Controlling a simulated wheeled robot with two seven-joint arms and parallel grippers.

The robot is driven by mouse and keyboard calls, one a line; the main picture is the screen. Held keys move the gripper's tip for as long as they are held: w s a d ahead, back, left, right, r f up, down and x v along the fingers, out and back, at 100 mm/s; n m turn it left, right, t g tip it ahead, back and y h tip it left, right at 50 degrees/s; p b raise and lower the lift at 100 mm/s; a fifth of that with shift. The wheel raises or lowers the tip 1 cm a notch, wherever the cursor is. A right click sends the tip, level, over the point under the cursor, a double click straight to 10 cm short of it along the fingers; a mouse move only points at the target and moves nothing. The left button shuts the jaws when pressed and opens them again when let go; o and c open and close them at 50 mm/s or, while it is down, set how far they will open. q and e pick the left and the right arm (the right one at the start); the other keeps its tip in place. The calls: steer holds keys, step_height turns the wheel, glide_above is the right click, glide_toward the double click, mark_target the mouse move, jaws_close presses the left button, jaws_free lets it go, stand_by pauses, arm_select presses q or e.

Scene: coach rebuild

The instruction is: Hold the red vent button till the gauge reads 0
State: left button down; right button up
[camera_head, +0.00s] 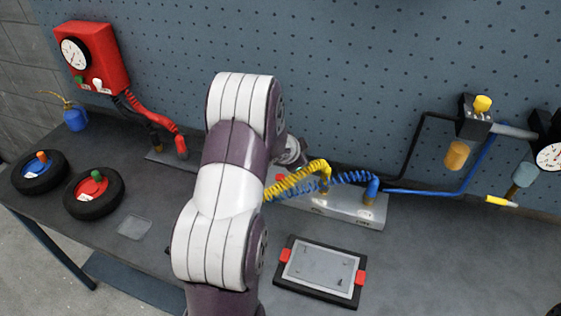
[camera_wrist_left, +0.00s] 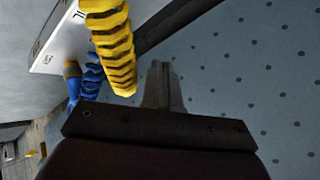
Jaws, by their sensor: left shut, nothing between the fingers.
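My left arm reaches across the middle of the head view and hides its own fingertips there. In the left wrist view my left gripper (camera_wrist_left: 161,72) is shut and empty, close beside a coiled yellow hose (camera_wrist_left: 113,48). I cannot make out the red vent button for certain; a small red patch (camera_head: 278,178) shows at the arm's edge beside the yellow hose in the head view. One round gauge (camera_head: 75,53) is on a red wall box, and another gauge (camera_head: 551,157) is cut by the right edge. Both readings are too small to tell. My right gripper is out of view.
A grey metal block (camera_head: 345,208) carries the yellow and blue coiled hoses. A framed tray (camera_head: 320,270) with red side clips lies in front of it. Two small wheels (camera_head: 40,172) (camera_head: 94,193) and a blue oil can (camera_head: 75,118) stand at left. The right bench top is clear.

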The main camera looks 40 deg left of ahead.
arm_select(q)
steer(key=a+r+m+h+p, duration=0.1)
steer(key=a+r+m+p, duration=0.1)
steer(key=a, duration=0.2)
arm_select(e)
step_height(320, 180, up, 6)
steer(key=p, duration=0.2)
arm_select(q)
steer(key=m+t+h+b, duration=0.1)
steer(key=m+h+b, duration=0.1)
steer(key=b, duration=0.7)
glide_above(278, 178)
step_height(278, 178, down, 10)
steer(key=shift+d+r, duration=0.1)
steer(key=shift+r, duration=0.1)
steer(key=shift+f, duration=0.65)
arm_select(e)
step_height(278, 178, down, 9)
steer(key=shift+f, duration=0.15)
arm_select(q)
steer(key=shift+f, duration=0.15)
steer(key=shift+f+b, duration=0.25)
steer(key=shift+b, duration=0.05)
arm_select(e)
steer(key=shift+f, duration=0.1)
